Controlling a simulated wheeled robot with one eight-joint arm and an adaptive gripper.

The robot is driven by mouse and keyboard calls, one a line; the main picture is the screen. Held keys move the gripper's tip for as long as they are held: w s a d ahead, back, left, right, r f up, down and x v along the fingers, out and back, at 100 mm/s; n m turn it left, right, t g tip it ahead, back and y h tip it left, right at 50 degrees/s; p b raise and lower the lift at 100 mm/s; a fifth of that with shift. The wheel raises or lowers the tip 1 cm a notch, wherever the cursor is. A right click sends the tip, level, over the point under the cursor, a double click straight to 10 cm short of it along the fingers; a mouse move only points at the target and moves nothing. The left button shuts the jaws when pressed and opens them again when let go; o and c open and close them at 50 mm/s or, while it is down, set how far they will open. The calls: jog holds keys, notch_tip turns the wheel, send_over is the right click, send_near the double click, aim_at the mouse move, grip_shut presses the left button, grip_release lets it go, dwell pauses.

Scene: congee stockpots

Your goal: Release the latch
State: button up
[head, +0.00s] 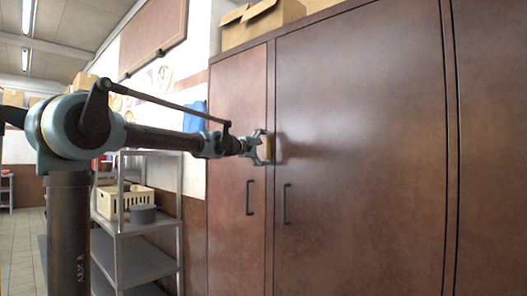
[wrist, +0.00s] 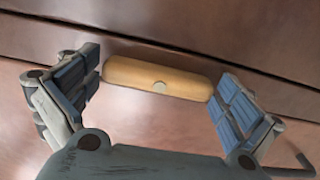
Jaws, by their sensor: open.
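The latch is a light wooden bar with a round pin at its middle (wrist: 180,88). It is mounted on the brown cabinet front and stands upright in the head view (head: 268,146). In the wrist view its length runs roughly parallel to the dark seam beside it. My gripper (head: 264,147) is open at the latch, above the door handles. In the wrist view my gripper (wrist: 160,77) has one padded finger near each end of the bar. The left finger looks very close to its end; whether either finger touches I cannot tell.
Dark handles sit on the left door (head: 249,197) and the right door (head: 286,203), below the latch. Cardboard boxes (head: 262,22) lie on top of the cabinet.

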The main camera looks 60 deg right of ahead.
jog(key=w+a, duration=0.1)
jog(key=a, duration=1)
jog(key=shift+w+a, duration=0.3)
jog(key=shift+a, duration=0.05)
jog(key=w+a+f+m+t+y, duration=0.15)
jog(key=w+a+f, duration=0.35)
jog(key=a+f, duration=0.5)
jog(key=w+a+f+t+y, duration=0.2)
jog(key=w+a+f+y, duration=0.15)
jog(key=a+f, duration=0.65)
jog(key=w+a+f+m+t+y, duration=0.15)
jog(key=w+a+f, duration=0.45)
jog(key=a, duration=0.6)
jog(key=s+a+f+n+y, duration=0.1)
jog(key=s+a+f+y, duration=0.2)
jog(key=a+f, duration=0.6)
jog(key=s+a+f+n+y, duration=0.2)
jog(key=s+a+f+y, duration=0.2)
jog(key=a+f, duration=0.5)
jog(key=s+a+f+n+y, duration=0.1)
jog(key=s+a+f+y, duration=0.2)
jog(key=a+f, duration=0.6)
jog(key=a+y, duration=0.1)
jog(key=a, duration=0.6)
jog(key=shift+s+a+f+g, duration=0.15)
jog(key=shift+s+f+g, duration=0.1)
jog(key=shift+f+g, duration=0.05)
